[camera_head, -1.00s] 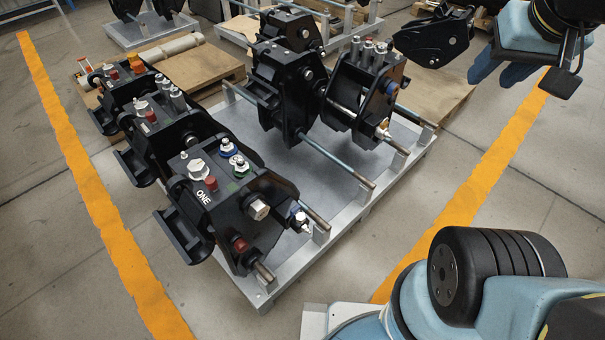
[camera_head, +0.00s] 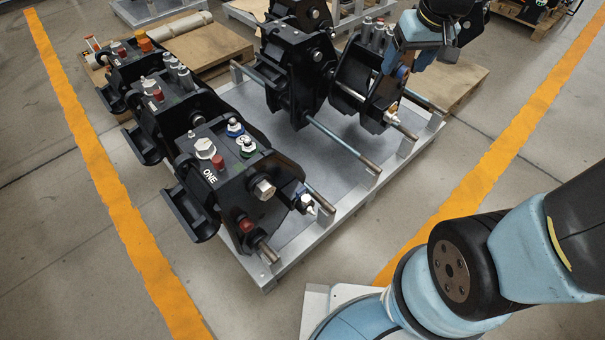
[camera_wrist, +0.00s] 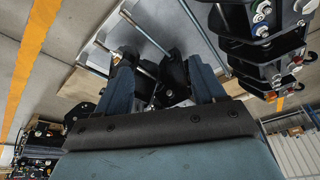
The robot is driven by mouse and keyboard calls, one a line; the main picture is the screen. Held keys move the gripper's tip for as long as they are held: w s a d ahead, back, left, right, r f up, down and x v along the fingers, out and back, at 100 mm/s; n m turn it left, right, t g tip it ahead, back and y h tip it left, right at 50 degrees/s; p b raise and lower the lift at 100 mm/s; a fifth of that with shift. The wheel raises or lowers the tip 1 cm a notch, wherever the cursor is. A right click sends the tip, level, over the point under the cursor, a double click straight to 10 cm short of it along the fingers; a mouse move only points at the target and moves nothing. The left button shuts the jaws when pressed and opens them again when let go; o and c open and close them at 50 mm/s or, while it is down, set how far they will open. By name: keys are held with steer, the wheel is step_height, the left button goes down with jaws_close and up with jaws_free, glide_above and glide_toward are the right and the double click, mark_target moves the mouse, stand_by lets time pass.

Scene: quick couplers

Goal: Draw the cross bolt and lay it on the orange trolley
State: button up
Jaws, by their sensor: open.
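Several black couplers sit on a grey metal pallet (camera_head: 215,285). Long steel rods run across it, one of them a long bare rod (camera_head: 340,145) at the middle; I cannot tell which is the cross bolt. My gripper (camera_head: 405,65) is at the top right of the standing right coupler (camera_head: 352,82), close to its upper side; contact cannot be told. In the wrist view my gripper (camera_wrist: 163,72) is open, its two dark blue fingers wide apart. Black coupler parts (camera_wrist: 172,85) and a rod (camera_wrist: 150,38) show beyond and between them. No orange trolley is in view.
The front coupler marked ONE (camera_head: 225,175) stands at the pallet's near left, with others behind it. Wooden pallets (camera_head: 450,85) lie at the back. Yellow floor lines (camera_head: 85,150) run on both sides.

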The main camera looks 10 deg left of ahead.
steer(key=w+a+f+n+g, duration=0.1)
steer(key=w+a+f+n, duration=0.15)
steer(key=a+f, duration=0.55)
steer(key=n+g+h, duration=0.2)
steer(key=n, duration=0.2)
glide_above(306, 198)
step_height(306, 198, down, 31)
step_height(306, 198, down, 13)
steer(key=shift+f, duration=0.1)
steer(key=shift+c, duration=0.4)
steer(key=c, duration=0.7)
steer(key=o, duration=0.8)
steer(key=shift+m, duration=0.25)
